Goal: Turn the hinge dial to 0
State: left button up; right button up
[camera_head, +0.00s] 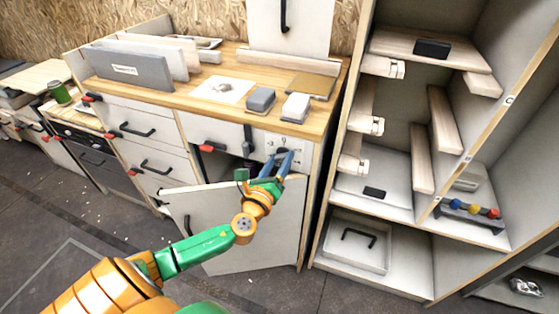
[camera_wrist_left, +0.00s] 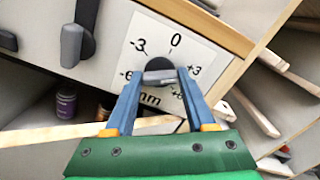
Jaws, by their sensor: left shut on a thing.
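The hinge dial is a round black knob with a grey grip bar (camera_wrist_left: 160,76) on a white scale plate in the left wrist view. The plate (camera_wrist_left: 190,50) reads -6, -3, 0, +3, +6 and mm, with 0 at the top. My left gripper (camera_wrist_left: 156,80) is shut on the dial's grip bar, one blue finger at each side. In the head view the left gripper (camera_head: 279,160) reaches the scale plate (camera_head: 293,143) on the cabinet front, and its fingers partly cover the dial. I cannot tell which number the dial points to. My right gripper is not in view.
A dark lever handle (camera_wrist_left: 78,35) sits left of the dial. An open white door (camera_head: 250,225) stands below my left arm. The wooden worktop (camera_head: 215,70) holds grey and white blocks. An open shelf unit (camera_head: 325,215) stands to the right.

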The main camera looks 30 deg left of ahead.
pick_arm(q)
jog(key=shift+n, duration=0.4)
grip_shut()
jog(key=shift+f+n+b, duration=0.1)
jog(key=shift+n+b, duration=0.55)
jog(key=shift+n, duration=0.35)
jog(key=n+b, duration=0.1)
jog(key=n, duration=0.1)
jog(key=shift+n, duration=0.4)
jog(key=n, duration=0.3)
jog(key=shift+n+b, duration=0.35)
jog(key=shift+n, duration=1.25)
jog(key=o, duration=1.3)
grip_release()
jog(key=shift+o, duration=0.2)
